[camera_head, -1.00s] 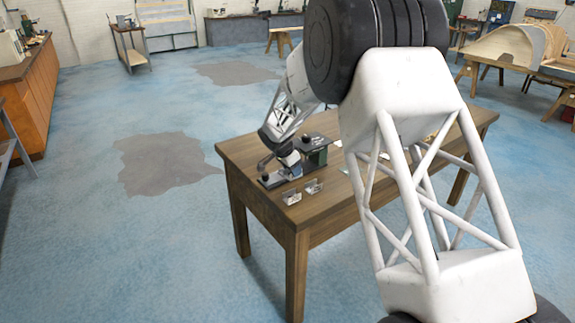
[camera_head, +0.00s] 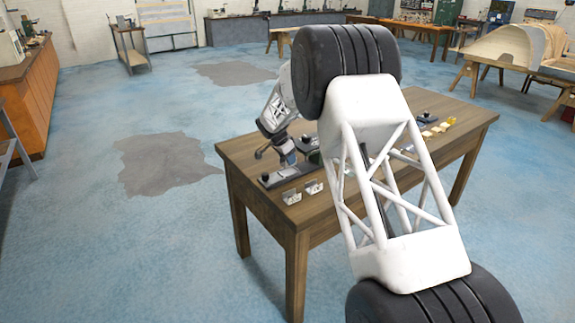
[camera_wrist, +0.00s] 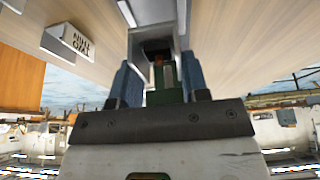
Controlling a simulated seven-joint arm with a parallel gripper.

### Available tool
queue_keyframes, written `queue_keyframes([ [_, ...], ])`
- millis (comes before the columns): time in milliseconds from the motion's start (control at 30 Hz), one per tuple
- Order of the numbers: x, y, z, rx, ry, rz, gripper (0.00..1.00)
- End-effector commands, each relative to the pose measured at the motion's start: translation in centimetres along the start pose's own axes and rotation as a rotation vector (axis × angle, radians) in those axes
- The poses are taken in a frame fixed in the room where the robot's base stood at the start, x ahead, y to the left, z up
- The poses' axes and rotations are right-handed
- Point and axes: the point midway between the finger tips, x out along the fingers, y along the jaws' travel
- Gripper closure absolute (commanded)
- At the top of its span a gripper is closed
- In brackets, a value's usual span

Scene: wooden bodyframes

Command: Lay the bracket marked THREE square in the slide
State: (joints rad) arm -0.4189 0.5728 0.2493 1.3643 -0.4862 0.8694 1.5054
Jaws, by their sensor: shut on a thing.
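My gripper (camera_head: 288,160) is low over the left end of the table, by a dark slide (camera_head: 266,181). In the wrist view its two blue-padded fingers (camera_wrist: 158,85) are shut on a grey metal piece (camera_wrist: 134,48), apparently a bracket; no marking shows on it. Two light metal brackets stand near the table's front edge, one (camera_head: 291,197) left of the other (camera_head: 313,187). The wrist view shows a bracket (camera_wrist: 68,43) with upside-down lettering that seems to read TWO. I cannot tell whether the held piece touches the slide. My arm hides part of the slide.
The wooden table (camera_head: 325,215) carries several small yellowish pieces (camera_head: 437,129) and a dark fixture (camera_head: 424,117) toward its right end. My arm crosses in front of the table's middle. The front left tabletop is clear around the two brackets.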

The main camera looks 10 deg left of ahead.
Motion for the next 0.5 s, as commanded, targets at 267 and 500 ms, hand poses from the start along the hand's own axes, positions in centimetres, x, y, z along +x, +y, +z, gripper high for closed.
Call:
queue_keyframes([
  [267,-0.06,-0.09,-0.08,0.0,0.0,-0.001,0.86],
  [500,0.87,-0.04,0.33,0.0,0.0,0.001,0.86],
])
